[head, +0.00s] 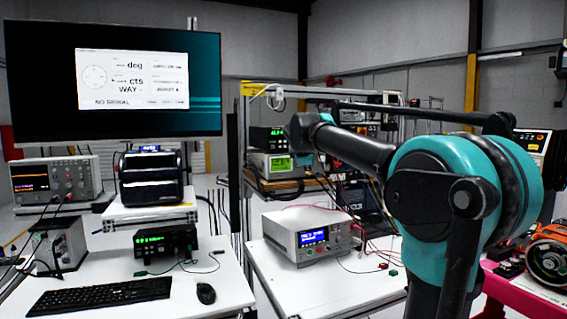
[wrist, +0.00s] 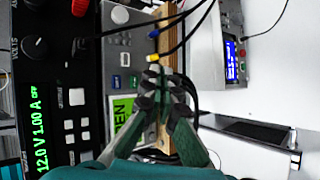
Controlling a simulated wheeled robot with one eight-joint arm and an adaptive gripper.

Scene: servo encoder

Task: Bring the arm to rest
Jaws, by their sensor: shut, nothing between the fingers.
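My arm (head: 430,190), teal and black, rises at the right of the head view and reaches back and left toward the instrument rack. Its far end (head: 305,132) is in front of the rack, and the fingers cannot be made out there. In the wrist view my gripper (wrist: 162,80) shows its dark green and black fingers with the tips together and nothing between them. The fingertips appear in front of a power supply with a green screen (wrist: 123,112) and its cable plugs. I cannot tell whether they touch anything.
A supply reading 12.0 V 1.00 A (wrist: 42,130) is left in the wrist view. In the head view, a grey bench unit (head: 308,238) with cables stands on the middle table. A monitor (head: 110,80) reads NO SIGNAL; a keyboard (head: 100,296) lies on the left desk.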

